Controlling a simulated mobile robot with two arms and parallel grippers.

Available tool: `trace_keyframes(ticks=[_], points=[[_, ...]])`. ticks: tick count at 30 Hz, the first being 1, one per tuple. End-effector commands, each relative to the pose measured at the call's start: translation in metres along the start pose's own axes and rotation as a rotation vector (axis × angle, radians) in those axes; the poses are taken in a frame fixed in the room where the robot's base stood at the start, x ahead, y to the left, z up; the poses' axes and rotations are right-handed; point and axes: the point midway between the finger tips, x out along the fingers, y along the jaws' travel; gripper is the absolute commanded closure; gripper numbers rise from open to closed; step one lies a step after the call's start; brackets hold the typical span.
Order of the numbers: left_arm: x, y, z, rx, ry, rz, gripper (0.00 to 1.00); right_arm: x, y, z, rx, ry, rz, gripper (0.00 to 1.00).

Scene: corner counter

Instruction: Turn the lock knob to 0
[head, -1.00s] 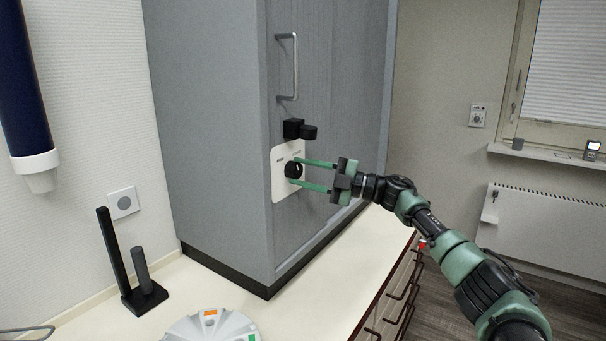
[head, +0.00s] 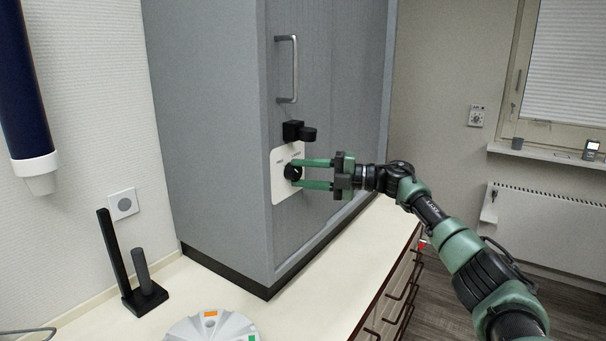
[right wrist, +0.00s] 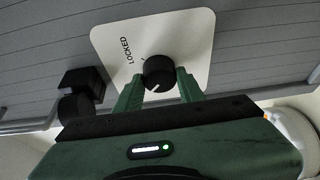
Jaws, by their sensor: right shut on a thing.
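The lock knob (head: 292,172) is a round black knob on a white plate (head: 281,192) on the grey cabinet's front. In the right wrist view the knob (right wrist: 158,72) has a white pointer line, and the plate (right wrist: 186,38) carries the word LOCKED and a small tick mark. My right gripper (head: 303,173) reaches the knob from the right, its two green fingers shut on it from either side. In the right wrist view the fingers (right wrist: 158,90) flank the knob. Other markings on the plate are too small to read. My left gripper is not in view.
A black latch block (head: 298,131) sticks out just above the plate, with a metal handle (head: 293,68) higher up. A black stand (head: 143,298) and a grey-white round tray (head: 185,331) are on the counter. The counter right of the cabinet is clear.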

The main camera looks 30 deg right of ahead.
Motion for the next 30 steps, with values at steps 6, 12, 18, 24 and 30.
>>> trace_keyframes(ticks=[6,12,18,24,30], points=[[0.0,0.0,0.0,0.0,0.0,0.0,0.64,0.0,-0.003,-0.001,-0.002,0.003,-0.006,1.0],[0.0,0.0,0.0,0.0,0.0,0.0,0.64,0.0,-0.002,-0.001,-0.001,0.002,-0.004,0.4],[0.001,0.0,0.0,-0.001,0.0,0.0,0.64,-0.001,-0.001,0.0,0.0,0.001,-0.002,0.4],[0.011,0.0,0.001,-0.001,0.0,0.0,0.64,-0.022,-0.005,0.0,-0.001,-0.001,-0.004,0.4],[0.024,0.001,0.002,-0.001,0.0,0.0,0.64,-0.057,-0.005,0.0,-0.002,-0.002,-0.004,0.4]])
